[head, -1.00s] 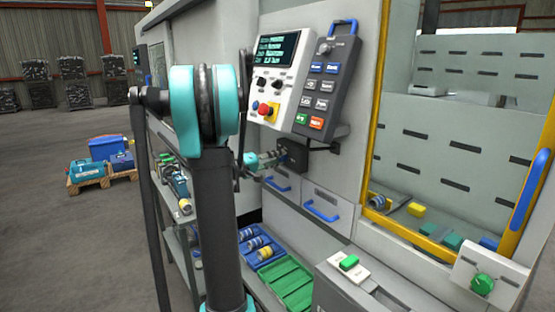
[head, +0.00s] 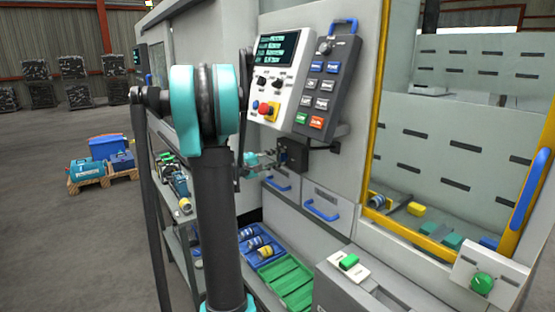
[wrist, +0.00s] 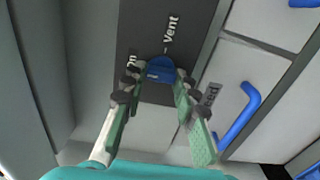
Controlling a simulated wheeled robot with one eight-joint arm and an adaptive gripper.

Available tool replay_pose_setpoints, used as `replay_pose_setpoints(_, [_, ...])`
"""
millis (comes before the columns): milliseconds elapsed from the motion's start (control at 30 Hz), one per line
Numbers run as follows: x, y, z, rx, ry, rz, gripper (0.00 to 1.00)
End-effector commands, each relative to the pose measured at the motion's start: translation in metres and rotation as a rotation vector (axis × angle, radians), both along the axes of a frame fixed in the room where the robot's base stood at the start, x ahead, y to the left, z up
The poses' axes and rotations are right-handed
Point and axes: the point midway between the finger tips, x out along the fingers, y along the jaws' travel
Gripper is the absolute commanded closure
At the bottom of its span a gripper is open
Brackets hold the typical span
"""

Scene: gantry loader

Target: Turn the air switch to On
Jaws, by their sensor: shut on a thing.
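The air switch is a blue knob (wrist: 160,69) on a dark panel (wrist: 140,40) in the wrist view. My gripper (wrist: 157,80) is shut on the knob, one finger on each side. Which label the knob points to I cannot tell. In the head view, my gripper (head: 270,160) is at the dark switch box (head: 294,154), below the control panel; the knob itself is too small to make out there.
The control panel (head: 280,70) and a dark keypad (head: 322,85) are above the box. Drawers with blue handles (head: 321,212) are below. A blue bin (head: 250,240) and a green tray (head: 287,284) stand lower. A yellow-framed opening (head: 376,120) is at right.

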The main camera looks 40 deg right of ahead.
Motion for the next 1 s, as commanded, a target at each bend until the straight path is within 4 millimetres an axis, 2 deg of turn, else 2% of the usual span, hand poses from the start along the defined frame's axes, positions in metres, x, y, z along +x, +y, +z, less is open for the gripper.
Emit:
replay_pose_setpoints(233, [0.001, 0.001, -0.001, 0.002, -0.001, 0.002, 1.00])
replay_pose_setpoints(267, [0.001, 0.001, -0.001, 0.002, -0.001, 0.002, 0.68])
replay_pose_setpoints(400, [0.000, 0.000, 0.000, 0.001, -0.001, 0.001, 0.50])
replay_pose_setpoints(767, [0.001, 0.004, 0.000, 0.000, -0.001, 0.002, 0.50])
replay_pose_setpoints(867, [0.002, 0.014, 0.000, 0.000, -0.001, 0.002, 0.50])
replay_pose_setpoints(1000, [0.006, 0.040, 0.000, 0.000, -0.001, 0.006, 0.50])
